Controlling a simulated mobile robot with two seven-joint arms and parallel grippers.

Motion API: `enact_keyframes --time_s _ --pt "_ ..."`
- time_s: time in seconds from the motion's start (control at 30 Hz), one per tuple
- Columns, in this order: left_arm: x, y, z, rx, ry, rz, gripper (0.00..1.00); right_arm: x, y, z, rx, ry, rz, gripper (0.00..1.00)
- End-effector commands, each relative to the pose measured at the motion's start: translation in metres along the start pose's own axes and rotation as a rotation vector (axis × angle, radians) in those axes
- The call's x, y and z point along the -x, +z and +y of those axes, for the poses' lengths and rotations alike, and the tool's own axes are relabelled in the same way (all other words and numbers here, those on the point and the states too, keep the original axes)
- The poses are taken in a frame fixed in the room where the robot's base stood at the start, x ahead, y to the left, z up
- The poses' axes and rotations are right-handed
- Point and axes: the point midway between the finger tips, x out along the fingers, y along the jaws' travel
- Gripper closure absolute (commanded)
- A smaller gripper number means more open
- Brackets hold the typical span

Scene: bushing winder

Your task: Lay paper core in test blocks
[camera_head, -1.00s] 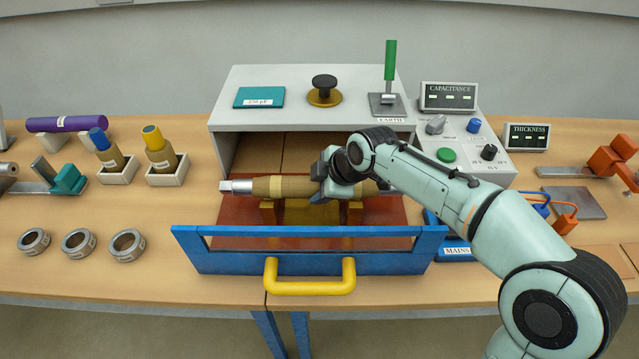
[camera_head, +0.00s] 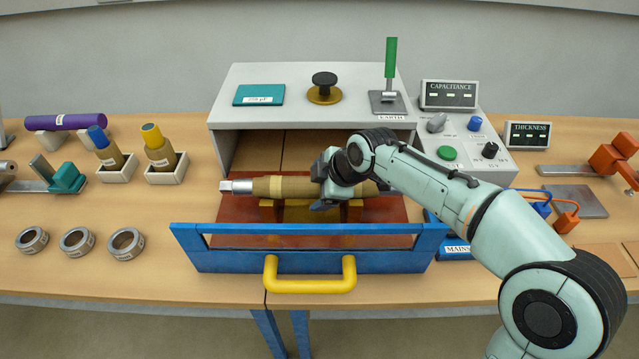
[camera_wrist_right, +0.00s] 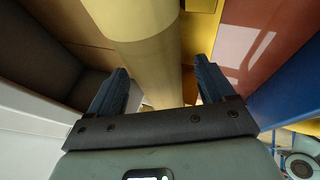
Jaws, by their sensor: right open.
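The paper core (camera_head: 290,187) is a brown, banded cylinder with a silver metal end at its left. It lies level across the yellow test blocks (camera_head: 268,212) on the red floor of the test enclosure. My right gripper (camera_head: 322,180) is at the core's middle and hides part of it. In the right wrist view, the open fingers (camera_wrist_right: 158,88) stand on either side of the core (camera_wrist_right: 150,55), with gaps visible beside it. My left gripper is not in view.
The blue front frame (camera_head: 215,262) with a yellow handle (camera_head: 310,285) stands before the core. The grey enclosure top (camera_head: 300,110) overhangs behind it. Rings, holders with wound cylinders (camera_head: 160,150) and a purple roll (camera_head: 65,122) are at the left; a control panel (camera_head: 465,150) is at the right.

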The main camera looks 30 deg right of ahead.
Motion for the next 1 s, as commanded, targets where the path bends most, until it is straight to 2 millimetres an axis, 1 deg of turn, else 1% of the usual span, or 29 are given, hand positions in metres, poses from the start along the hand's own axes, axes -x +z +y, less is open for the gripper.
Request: enact_keyframes --time_s 0.07,0.17,0.27,0.4,0.6,0.7,0.8,1.0 --pt "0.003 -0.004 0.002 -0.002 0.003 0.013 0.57 0.003 0.0 0.001 0.0 0.003 0.001 0.18" --pt "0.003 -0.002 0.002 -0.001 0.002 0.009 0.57 0.018 -0.001 0.002 -0.001 0.007 0.004 0.18" --pt "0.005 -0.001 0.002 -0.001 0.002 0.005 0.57 0.04 -0.001 0.002 -0.001 0.009 0.004 0.18" --pt "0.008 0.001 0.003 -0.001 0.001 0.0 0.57 0.074 -0.001 0.003 -0.001 0.011 0.006 0.18" --pt "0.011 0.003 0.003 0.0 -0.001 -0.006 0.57 0.113 -0.001 0.002 0.0 0.011 0.005 0.18" --pt "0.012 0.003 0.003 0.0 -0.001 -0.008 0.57 0.126 -0.001 0.002 0.0 0.01 0.005 0.18" --pt "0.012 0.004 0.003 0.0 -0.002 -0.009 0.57 0.133 -0.001 0.001 0.0 0.007 0.004 0.18" --pt "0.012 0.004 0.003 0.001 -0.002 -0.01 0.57 0.136 -0.001 0.001 0.0 0.007 0.004 0.18"
